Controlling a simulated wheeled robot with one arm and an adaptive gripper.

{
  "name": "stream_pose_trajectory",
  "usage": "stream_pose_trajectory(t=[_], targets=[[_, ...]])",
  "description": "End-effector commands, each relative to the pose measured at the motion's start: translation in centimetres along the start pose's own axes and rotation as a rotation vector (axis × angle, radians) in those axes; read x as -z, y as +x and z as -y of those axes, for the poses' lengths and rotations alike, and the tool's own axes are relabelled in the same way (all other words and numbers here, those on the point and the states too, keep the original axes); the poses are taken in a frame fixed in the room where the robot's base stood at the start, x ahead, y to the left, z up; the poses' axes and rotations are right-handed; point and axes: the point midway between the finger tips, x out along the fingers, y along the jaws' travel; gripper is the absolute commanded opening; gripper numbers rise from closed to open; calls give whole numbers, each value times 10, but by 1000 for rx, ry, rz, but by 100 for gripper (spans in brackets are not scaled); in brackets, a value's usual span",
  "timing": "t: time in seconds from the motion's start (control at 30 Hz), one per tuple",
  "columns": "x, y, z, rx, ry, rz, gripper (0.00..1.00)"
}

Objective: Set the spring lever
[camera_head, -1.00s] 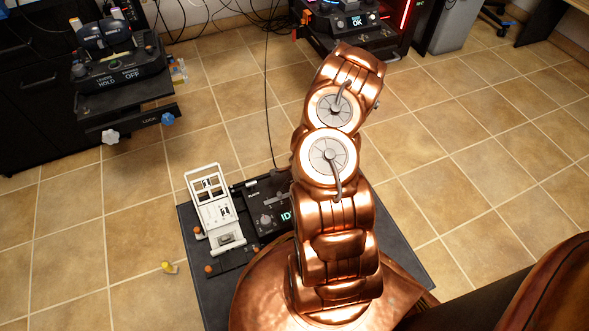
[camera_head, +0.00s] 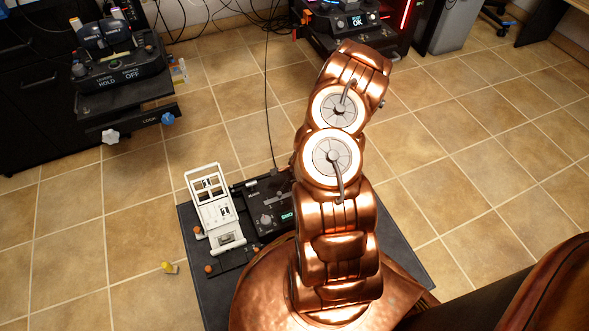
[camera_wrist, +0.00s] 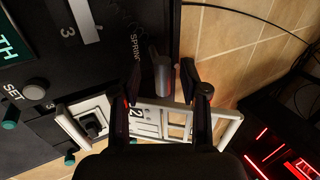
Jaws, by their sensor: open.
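The spring lever (camera_wrist: 162,76) is a short grey handle beside the printed word SPRING on the dark console (camera_wrist: 120,25) in the wrist view. My gripper (camera_wrist: 158,84) is open, with one dark finger on each side of the lever. The lever shows between the fingers; whether either finger touches it I cannot tell. In the head view, the console (camera_head: 268,218) sits low at centre left, partly hidden by my arm. My gripper is hidden behind the arm there.
A white frame (camera_head: 211,205) stands on the console's left side; it lies behind my fingers in the wrist view (camera_wrist: 232,113). Another console (camera_head: 120,70) is at the upper left. Open tiled floor lies around.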

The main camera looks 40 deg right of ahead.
Motion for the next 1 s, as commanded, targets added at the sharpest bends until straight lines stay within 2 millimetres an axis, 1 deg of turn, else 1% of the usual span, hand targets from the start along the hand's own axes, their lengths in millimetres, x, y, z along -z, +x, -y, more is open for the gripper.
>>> stream_pose_trajectory(t=[0.17, 0.3, 0.5, 0.7, 1.0], targets=[[2, -23, 3, 5, 0, -3, 44], [1, -39, 1, 2, 1, -2, 44], [2, -55, 3, 5, 1, -5, 44], [1, -62, 1, 3, -1, -3, 44], [1, -62, 1, 2, -1, -3, 44]])
